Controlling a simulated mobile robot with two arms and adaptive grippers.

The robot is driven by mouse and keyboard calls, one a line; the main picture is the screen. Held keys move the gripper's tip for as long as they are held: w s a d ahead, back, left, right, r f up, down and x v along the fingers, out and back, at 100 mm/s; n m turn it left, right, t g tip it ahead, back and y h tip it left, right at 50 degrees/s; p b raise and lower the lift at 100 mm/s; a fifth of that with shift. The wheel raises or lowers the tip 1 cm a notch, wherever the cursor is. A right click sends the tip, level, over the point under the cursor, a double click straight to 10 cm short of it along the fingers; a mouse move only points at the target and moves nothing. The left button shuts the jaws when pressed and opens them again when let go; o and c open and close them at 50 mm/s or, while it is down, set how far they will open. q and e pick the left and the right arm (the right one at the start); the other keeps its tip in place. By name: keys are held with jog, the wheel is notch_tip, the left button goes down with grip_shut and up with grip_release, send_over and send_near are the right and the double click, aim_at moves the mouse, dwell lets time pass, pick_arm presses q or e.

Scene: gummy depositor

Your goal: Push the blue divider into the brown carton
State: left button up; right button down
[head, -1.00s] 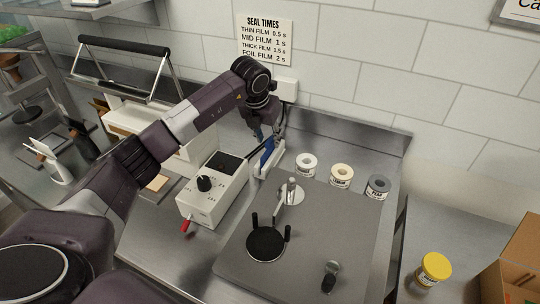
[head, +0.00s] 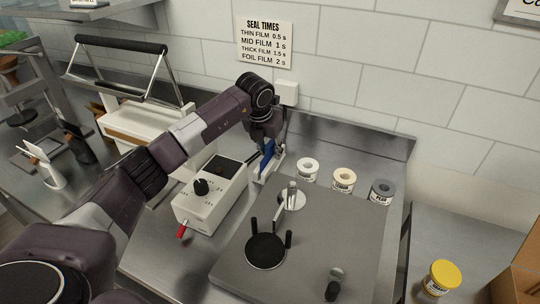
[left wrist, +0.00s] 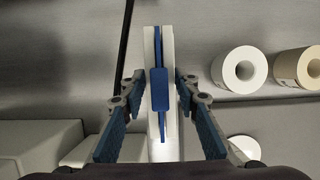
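The blue divider (left wrist: 159,90) stands upright in a narrow white holder (left wrist: 149,50), between its two walls, in the left wrist view. In the head view the holder (head: 262,172) stands between the white control box and the rolls, with blue (head: 267,150) showing above it. My left gripper (left wrist: 158,82) is open, with one blue-padded finger on each side of the divider and a visible gap to both. In the head view the left gripper (head: 268,143) points down over the holder. The brown carton (head: 522,275) is partly visible at the right edge. My right gripper is out of view.
A white control box (head: 208,190) with a red-tipped lever is left of the holder. Several rolls (head: 343,180) stand to its right. A grey plate with a black round fixture (head: 265,251) lies in front. A yellow-lidded jar (head: 440,276) is near the carton.

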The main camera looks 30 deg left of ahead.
pick_arm(q)
grip_shut()
jog(key=o, duration=0.6)
grip_release()
jog(key=shift+r, duration=0.15)
jog(key=shift+r, duration=0.3)
jog(key=shift+c, duration=0.4)
grip_shut()
